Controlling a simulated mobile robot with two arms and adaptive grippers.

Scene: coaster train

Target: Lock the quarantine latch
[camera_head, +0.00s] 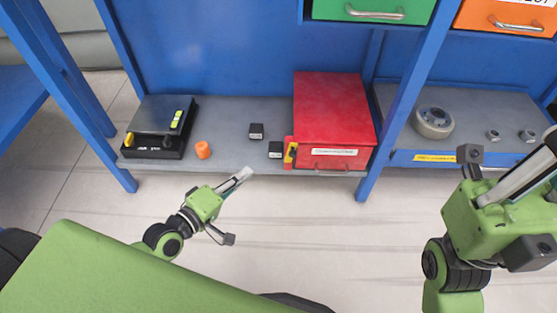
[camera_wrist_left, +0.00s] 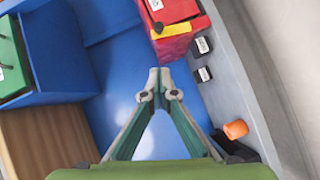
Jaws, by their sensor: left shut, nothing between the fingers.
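A red box (camera_head: 335,110) with a white front label and a handle sits on the grey shelf. A yellow latch plate (camera_head: 291,152) with a small dark knob is at its left front corner. In the left wrist view, the yellow plate (camera_wrist_left: 172,29) shows on the red box (camera_wrist_left: 178,48) near the top. My left gripper (camera_head: 243,176) is shut and empty, apart from the latch, in front of the shelf and to its left. Its fingertips (camera_wrist_left: 160,76) meet in the left wrist view. My right gripper (camera_head: 530,178) is at the right edge, partly cut off; its jaw state is unclear.
Two black labelled blocks (camera_head: 256,131) lie left of the red box. An orange cylinder (camera_head: 203,150) and a black device (camera_head: 158,128) stand farther left. A blue post (camera_head: 405,100) is right of the box. Green (camera_head: 372,10) and orange (camera_head: 507,17) drawers are above.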

